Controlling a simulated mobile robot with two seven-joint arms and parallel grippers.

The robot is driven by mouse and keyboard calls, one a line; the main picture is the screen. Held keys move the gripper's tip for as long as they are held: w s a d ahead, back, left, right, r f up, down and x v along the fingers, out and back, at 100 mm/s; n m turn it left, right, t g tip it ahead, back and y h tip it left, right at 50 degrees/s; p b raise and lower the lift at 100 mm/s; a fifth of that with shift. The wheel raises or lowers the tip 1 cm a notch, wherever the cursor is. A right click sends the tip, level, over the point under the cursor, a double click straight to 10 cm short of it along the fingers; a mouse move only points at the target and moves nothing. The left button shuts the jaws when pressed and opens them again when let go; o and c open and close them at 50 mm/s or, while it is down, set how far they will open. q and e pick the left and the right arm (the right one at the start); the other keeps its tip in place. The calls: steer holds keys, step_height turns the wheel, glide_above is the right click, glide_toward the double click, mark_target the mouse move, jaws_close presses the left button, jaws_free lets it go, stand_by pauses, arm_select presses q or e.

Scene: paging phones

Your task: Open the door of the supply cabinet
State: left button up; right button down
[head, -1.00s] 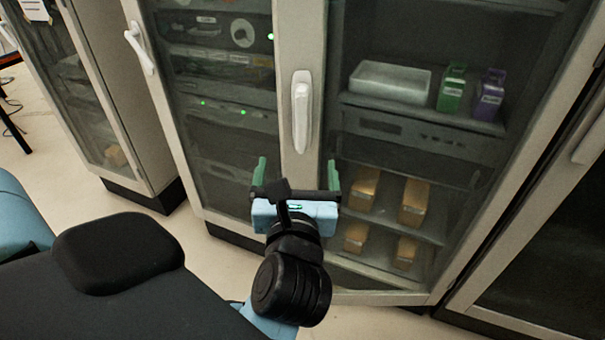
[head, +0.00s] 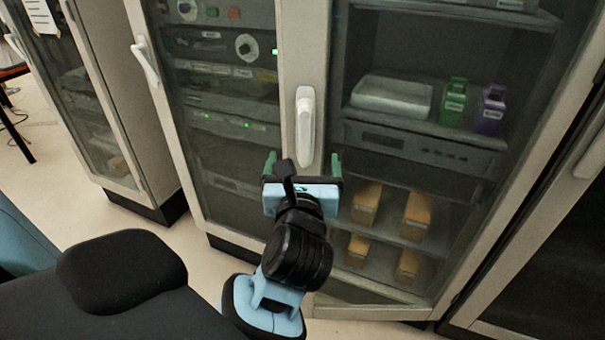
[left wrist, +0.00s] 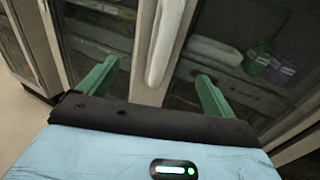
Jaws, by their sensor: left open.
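The supply cabinet has a glass door (head: 400,50) in a pale frame, with a white vertical handle (head: 305,125) on its left edge. Through the glass I see a white tray, green and purple boxes and several orange-brown boxes. My left gripper (head: 303,160) is open just below and in front of the handle. In the left wrist view the handle (left wrist: 163,45) stands between the two green fingers (left wrist: 155,85), beyond their tips. It looks untouched, though the exact gap is hard to judge. The door looks shut. My right gripper is not in view.
Left of the door is a glass-fronted cabinet section (head: 225,100) with equipment and its own white handle (head: 144,60). Another cabinet (head: 100,110) stands further left, and one (head: 540,270) is at the right. Pale floor (head: 200,255) shows in front.

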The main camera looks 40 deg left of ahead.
mark_target(305, 149)
arm_select(q)
steer(key=shift+p+x, duration=0.35)
steer(key=shift+x, duration=1.65)
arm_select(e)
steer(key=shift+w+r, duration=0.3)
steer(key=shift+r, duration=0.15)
arm_select(q)
jaws_close()
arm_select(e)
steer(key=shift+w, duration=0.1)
arm_select(q)
steer(key=shift+d, duration=0.1)
steer(key=shift+n+g+y, duration=0.4)
steer(key=shift+y, duration=0.1)
steer(key=shift+v, duration=2.2)
steer(key=shift+s+d+f+b, duration=0.1)
steer(key=shift+s+d+b, duration=0.3)
steer(key=shift+d, duration=0.35)
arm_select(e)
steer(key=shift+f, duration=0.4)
arm_select(q)
steer(key=shift+s, duration=0.1)
